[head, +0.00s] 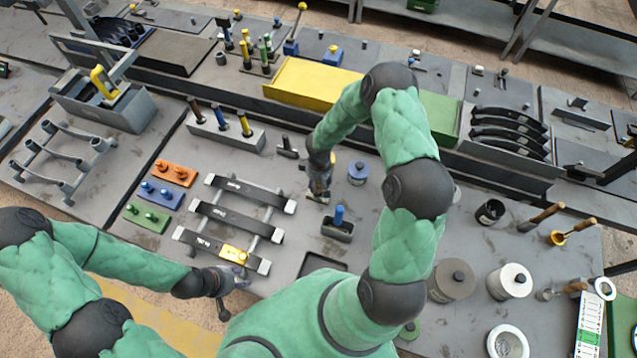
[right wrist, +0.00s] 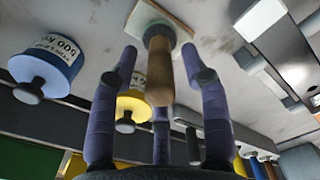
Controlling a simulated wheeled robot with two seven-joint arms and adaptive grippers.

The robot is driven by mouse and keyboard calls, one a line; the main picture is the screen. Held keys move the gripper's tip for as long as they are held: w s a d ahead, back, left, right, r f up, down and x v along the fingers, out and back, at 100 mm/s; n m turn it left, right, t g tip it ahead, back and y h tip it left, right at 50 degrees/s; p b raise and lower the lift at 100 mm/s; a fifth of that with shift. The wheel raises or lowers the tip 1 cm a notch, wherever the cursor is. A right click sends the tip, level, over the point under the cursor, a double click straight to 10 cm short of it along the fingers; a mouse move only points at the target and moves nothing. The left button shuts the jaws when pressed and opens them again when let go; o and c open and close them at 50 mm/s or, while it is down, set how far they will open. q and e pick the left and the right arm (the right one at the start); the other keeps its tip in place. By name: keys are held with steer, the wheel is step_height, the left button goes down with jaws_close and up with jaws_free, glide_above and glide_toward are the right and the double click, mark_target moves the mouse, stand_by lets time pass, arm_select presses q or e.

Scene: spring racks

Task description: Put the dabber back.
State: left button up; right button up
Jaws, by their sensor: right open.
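A tool with a tan wooden handle (right wrist: 158,72) and a pale square pad (right wrist: 150,18), which looks like the dabber, is pad-down on the grey bench in the right wrist view. In the head view its pale foot (head: 317,197) shows below my right gripper (head: 319,183). My right gripper (right wrist: 160,85) is open, with its fingers spread around the handle and visible gaps at the sides. My left gripper (head: 230,295) hangs low near the bench front, away from the tool; its finger opening is unclear.
A blue round weight (head: 358,173) stands close to my right gripper; a yellow one (right wrist: 131,104) shows in the wrist view. A rack with black bars (head: 235,213) lies to the left. A block with upright tools (head: 226,133) stands behind. Round weights (head: 510,281) stand at the right.

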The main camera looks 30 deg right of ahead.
step_height(320, 180, up, 11)
steer(key=shift+s+f, duration=0.1)
steer(key=s+a+f+m+y, duration=0.2)
steer(key=s+a+f, duration=0.3)
steer(key=s+a, duration=0.3)
steer(key=s+a+f+m+y, duration=0.2)
steer(key=s+a+f+m, duration=0.1)
steer(key=s+a+f, duration=0.3)
steer(key=s+a, duration=0.2)
steer(key=a, duration=0.2)
steer(key=shift+s+m, duration=0.4)
steer(key=shift+a+f, duration=0.1)
